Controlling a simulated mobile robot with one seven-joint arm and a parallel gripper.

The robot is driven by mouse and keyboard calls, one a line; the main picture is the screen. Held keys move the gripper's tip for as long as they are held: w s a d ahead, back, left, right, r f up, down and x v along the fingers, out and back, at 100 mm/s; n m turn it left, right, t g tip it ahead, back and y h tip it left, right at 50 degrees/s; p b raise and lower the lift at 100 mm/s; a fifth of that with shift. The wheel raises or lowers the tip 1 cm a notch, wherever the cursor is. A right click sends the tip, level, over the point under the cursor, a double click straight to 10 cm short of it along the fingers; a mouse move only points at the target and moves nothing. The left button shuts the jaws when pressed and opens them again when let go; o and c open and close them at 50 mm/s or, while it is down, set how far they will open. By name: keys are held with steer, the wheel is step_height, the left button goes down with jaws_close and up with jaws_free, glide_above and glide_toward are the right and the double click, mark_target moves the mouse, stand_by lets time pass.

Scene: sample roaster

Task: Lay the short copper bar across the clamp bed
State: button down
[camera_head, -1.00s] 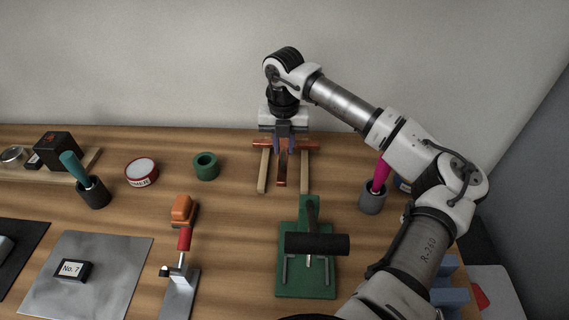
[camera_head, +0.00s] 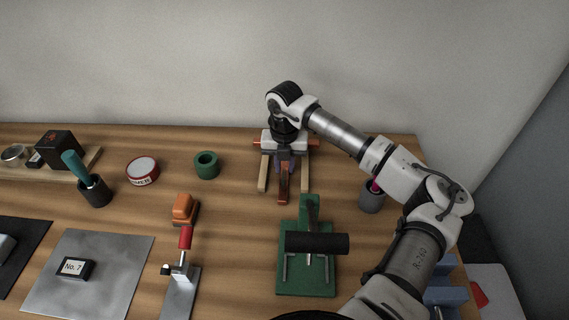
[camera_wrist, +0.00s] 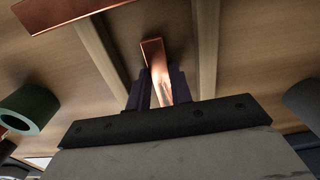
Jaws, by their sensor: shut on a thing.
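My gripper (camera_head: 284,163) is shut on a copper bar (camera_head: 283,188), which looks like the short one. The bar points toward the front, between two wooden rails; its height above the table is hard to tell. In the wrist view the bar (camera_wrist: 154,55) sits between the dark fingers (camera_wrist: 160,90). Another copper bar (camera_head: 314,143) lies crosswise over the rails behind my gripper, partly hidden; it also shows in the wrist view (camera_wrist: 68,13). A green fixture (camera_head: 305,283) with a black crosswise roller or handle stands in front, apart from the held bar; I cannot tell if it is the clamp bed.
The wooden rails (camera_head: 263,176) flank the held bar. A green ring (camera_head: 206,165) and a red-handled clamp-like tool (camera_head: 184,262) are at left. A grey cup (camera_head: 371,197) with a pink-handled item stands at right. Open wood lies between rails and cup.

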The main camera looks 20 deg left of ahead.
mark_target(285, 169)
steer(key=c, duration=1.3)
jaws_free()
steer(key=shift+o, duration=0.2)
step_height(285, 169, up, 12)
steer(key=b, duration=0.1)
steer(key=shift+r, duration=0.1)
